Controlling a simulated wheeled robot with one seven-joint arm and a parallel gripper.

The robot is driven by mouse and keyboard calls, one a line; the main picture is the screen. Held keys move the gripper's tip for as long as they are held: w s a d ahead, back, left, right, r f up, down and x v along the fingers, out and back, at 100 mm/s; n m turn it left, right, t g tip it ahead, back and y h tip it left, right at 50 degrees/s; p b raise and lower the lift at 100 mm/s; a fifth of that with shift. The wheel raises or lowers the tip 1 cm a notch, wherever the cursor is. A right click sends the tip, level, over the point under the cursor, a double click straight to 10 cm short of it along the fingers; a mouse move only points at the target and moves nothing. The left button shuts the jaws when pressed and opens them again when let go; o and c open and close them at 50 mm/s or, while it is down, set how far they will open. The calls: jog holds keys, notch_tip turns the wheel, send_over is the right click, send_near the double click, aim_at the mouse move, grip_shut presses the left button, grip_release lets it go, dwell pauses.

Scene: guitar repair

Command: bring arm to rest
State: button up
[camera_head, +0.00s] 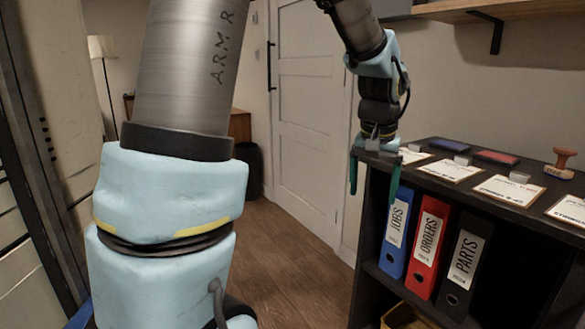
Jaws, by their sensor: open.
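My arm crosses the left and the top of the view, its near links large and light blue. My gripper (374,174) hangs pointing down just left of the dark shelf unit's (433,152) near left corner. Its two green fingers are spread apart. Nothing shows between them. I cannot tell whether the right finger touches the shelf edge or only overlaps it in the picture.
The shelf top bears several cards, a blue pad (461,146), a red pad (497,157) and a wooden stamp (561,163). Blue (397,232), red (428,246) and black (463,264) binders stand below. A white door (309,110) is behind; the wooden floor (290,262) before it is clear.

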jog(key=s+a+f+n, duration=0.1)
jog(key=s+a+f, duration=0.1)
jog(key=a, duration=0.6)
jog(key=s+a+f+n, duration=0.2)
jog(key=a+f, duration=0.1)
jog(key=a, duration=0.4)
jog(key=s+a+f+n, duration=0.1)
jog(key=s+a+f, duration=0.1)
jog(key=a, duration=0.6)
jog(key=shift+s+a+f+y, duration=0.3)
jog(key=shift+s+a+f, duration=0.05)
jog(key=shift+f, duration=0.3)
notch_tip(320, 180, up, 17)
jog(key=p, duration=1.7)
jog(key=shift+a+f, duration=0.1)
jog(key=shift+a, duration=0.05)
jog(key=shift+c, duration=0.2)
